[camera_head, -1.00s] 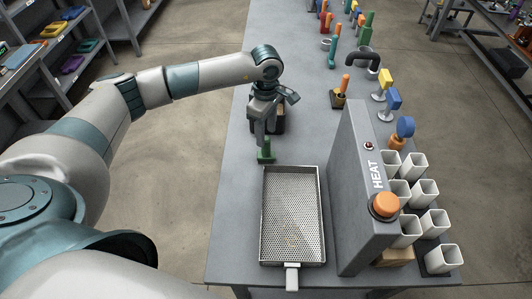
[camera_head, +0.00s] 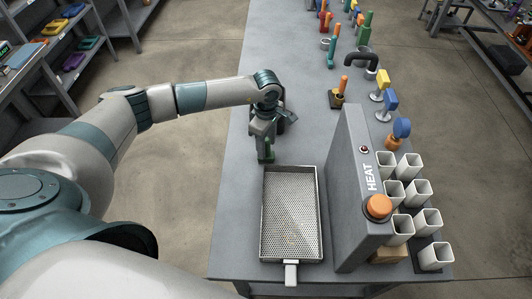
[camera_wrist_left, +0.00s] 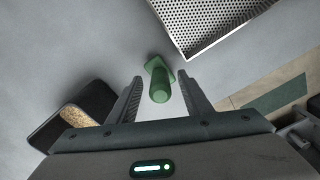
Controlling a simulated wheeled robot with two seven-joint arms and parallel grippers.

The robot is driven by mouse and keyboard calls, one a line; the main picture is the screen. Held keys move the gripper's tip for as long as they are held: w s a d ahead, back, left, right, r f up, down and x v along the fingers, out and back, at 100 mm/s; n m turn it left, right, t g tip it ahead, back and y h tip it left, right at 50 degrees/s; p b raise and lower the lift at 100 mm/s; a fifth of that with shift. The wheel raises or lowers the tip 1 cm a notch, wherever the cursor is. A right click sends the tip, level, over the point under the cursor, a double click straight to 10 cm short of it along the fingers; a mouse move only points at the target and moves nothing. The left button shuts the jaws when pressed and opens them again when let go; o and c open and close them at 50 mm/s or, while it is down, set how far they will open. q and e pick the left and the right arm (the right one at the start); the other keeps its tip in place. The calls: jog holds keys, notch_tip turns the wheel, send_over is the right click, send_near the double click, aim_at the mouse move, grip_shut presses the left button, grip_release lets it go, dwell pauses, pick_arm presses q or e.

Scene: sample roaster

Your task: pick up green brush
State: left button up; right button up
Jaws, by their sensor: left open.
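The green brush (camera_head: 265,153) stands on the grey table just behind the perforated tray. In the left wrist view the green brush (camera_wrist_left: 159,82) shows end-on, its handle lying between the two open fingers. My left gripper (camera_head: 263,140) is open and points down over the brush, with a finger on either side. In the left wrist view the left gripper (camera_wrist_left: 160,100) shows no visible contact with the handle. In the head view the gripper hides the upper part of the brush. My right gripper is in neither view.
The perforated metal tray (camera_head: 265,215) lies close in front of the brush. A grey heater panel (camera_head: 352,190) with an orange knob (camera_head: 379,206) stands right of it, with several white cups (camera_head: 428,222) beyond.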

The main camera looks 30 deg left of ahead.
aim_at(267, 139)
pick_arm(q)
grip_shut()
jog(key=shift+r, duration=0.2)
jog(key=shift+r+b, duration=0.2)
jog(key=shift+b, duration=0.15)
notch_tip(267, 139, up, 3)
jog(key=shift+w+r+b, duration=0.1)
jog(key=shift+b, duration=1.05)
jog(key=d+r+b, duration=0.4)
jog(key=d+r, duration=0.3)
jog(key=d, duration=0.4)
jog(key=shift+d+b, duration=0.35)
jog(key=shift+b, duration=0.05)
